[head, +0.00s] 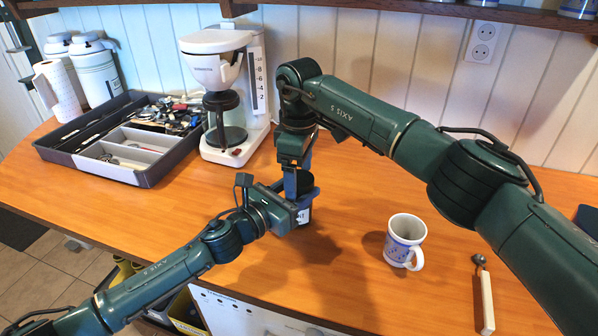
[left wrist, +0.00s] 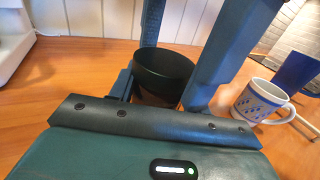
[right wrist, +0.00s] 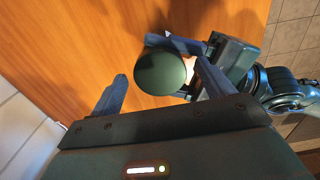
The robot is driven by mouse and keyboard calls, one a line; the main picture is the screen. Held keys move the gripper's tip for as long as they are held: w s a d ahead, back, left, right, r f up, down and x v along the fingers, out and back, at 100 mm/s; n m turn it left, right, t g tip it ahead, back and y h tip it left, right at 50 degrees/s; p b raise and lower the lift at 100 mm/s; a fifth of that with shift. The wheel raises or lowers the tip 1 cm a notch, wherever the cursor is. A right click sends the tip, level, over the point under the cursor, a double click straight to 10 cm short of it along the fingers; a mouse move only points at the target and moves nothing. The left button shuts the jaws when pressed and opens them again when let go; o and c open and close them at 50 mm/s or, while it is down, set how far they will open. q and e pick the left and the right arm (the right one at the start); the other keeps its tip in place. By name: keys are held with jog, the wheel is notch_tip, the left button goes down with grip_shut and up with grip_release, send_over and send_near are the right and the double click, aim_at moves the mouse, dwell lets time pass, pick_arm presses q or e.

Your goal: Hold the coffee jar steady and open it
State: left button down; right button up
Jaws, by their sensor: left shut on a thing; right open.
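The coffee jar (head: 305,214) stands upright on the wooden counter, mostly hidden by my grippers in the head view. Its dark round lid is on top, seen from the side in the left wrist view (left wrist: 163,72) and from above in the right wrist view (right wrist: 160,72). My left gripper (head: 299,207) is shut on the jar's body from the left, one finger on each side. My right gripper (head: 297,180) points down over the jar. Its fingers (right wrist: 158,88) are open, spread wider than the lid; whether they touch it cannot be told.
A white mug with blue pattern (head: 405,240) stands right of the jar. A white-handled utensil (head: 484,290) lies farther right. A coffee maker (head: 250,135) and a grey utensil tray (head: 160,172) stand behind and left. The counter's front edge is close to my left arm.

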jog(key=shift+r, duration=2.25)
pick_arm(q)
jog(key=c, duration=0.6)
grip_release()
